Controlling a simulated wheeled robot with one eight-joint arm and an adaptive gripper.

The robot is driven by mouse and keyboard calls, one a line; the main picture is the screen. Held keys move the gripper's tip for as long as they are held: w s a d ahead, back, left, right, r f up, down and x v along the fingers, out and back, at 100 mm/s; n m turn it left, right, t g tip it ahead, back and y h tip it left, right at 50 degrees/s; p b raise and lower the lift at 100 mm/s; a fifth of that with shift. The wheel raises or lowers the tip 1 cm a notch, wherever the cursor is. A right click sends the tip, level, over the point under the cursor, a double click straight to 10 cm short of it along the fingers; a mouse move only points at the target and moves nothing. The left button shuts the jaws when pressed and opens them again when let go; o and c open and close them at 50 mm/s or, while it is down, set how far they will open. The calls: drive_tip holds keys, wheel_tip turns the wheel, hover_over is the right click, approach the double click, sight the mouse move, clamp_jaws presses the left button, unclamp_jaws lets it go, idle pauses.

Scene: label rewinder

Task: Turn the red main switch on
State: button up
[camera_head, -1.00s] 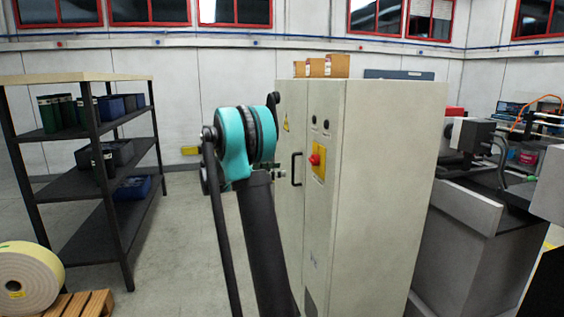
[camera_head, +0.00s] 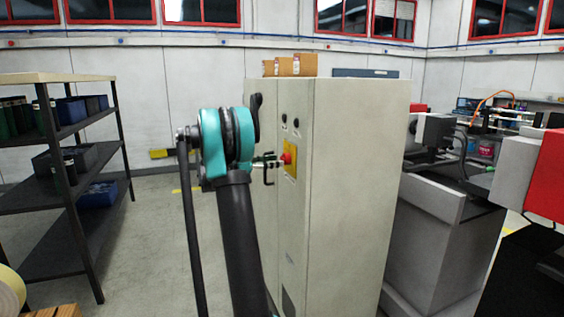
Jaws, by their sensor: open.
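The red main switch (camera_head: 287,158) is a small red knob on a yellow plate (camera_head: 291,172), on the narrow front of the tall beige cabinet (camera_head: 350,190). My gripper (camera_head: 277,161) shows small behind my teal and black arm, just left of the knob and at about its height. It is open, with nothing seen between the fingers. In the picture its tips come up close to the knob; I cannot tell whether they touch. My arm hides most of the wrist. The knob's exact angle is too small to read.
A black door handle (camera_head: 268,172) sits just left of the switch, close to my gripper. Boxes (camera_head: 292,66) lie on the cabinet. A shelf rack (camera_head: 75,150) with bins stands left, and a grey machine (camera_head: 440,235) stands right.

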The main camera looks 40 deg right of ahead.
sight(282, 158)
drive_tip(key=shift+x, duration=1.85)
drive_tip(key=shift+c, duration=0.5)
drive_tip(key=c, duration=1.1)
drive_tip(key=shift+o, duration=0.2)
